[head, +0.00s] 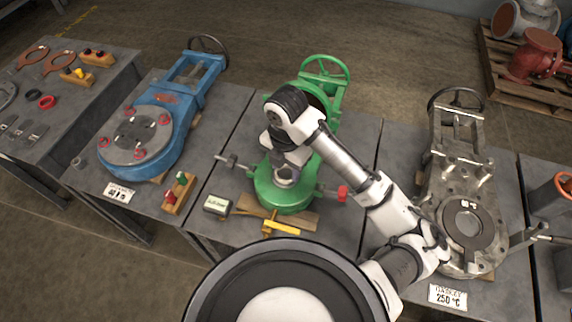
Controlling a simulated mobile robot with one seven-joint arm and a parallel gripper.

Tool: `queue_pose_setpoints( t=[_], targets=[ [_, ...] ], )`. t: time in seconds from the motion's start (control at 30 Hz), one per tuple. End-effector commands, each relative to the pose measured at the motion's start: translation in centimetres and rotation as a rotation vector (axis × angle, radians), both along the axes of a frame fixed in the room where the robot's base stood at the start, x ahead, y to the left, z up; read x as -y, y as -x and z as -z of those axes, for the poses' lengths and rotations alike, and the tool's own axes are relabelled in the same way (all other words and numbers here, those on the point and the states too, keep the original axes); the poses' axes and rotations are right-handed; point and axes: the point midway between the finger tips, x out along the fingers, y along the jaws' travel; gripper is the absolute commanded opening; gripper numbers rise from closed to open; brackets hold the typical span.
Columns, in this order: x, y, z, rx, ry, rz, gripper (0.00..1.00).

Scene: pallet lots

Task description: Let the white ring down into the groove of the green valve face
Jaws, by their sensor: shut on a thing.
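The green valve (294,198) lies on the middle table, its round face towards me and its handwheel at the back. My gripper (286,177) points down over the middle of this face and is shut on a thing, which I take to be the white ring. The arm and the gripper hide most of the face and its groove. The ring itself is too small and covered to make out, so I cannot tell whether it touches the groove.
A blue valve (178,118) stands on the left table, a bare metal valve (440,175) on the right one.

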Motion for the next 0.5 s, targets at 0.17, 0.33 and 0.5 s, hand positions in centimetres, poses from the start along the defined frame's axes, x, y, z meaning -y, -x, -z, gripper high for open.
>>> queue_pose_setpoints(
  t=[0.17, 0.33, 0.5],
  targets=[
    [0.0, 0.0, 0.58, 0.0, 0.0, 0.0, 0.23],
    [0.0, 0.0, 0.41, 0.0, 0.0, 0.0, 0.23],
    [0.01, -0.01, 0.47, 0.001, 0.001, 0.0, 0.23]
  ],
)
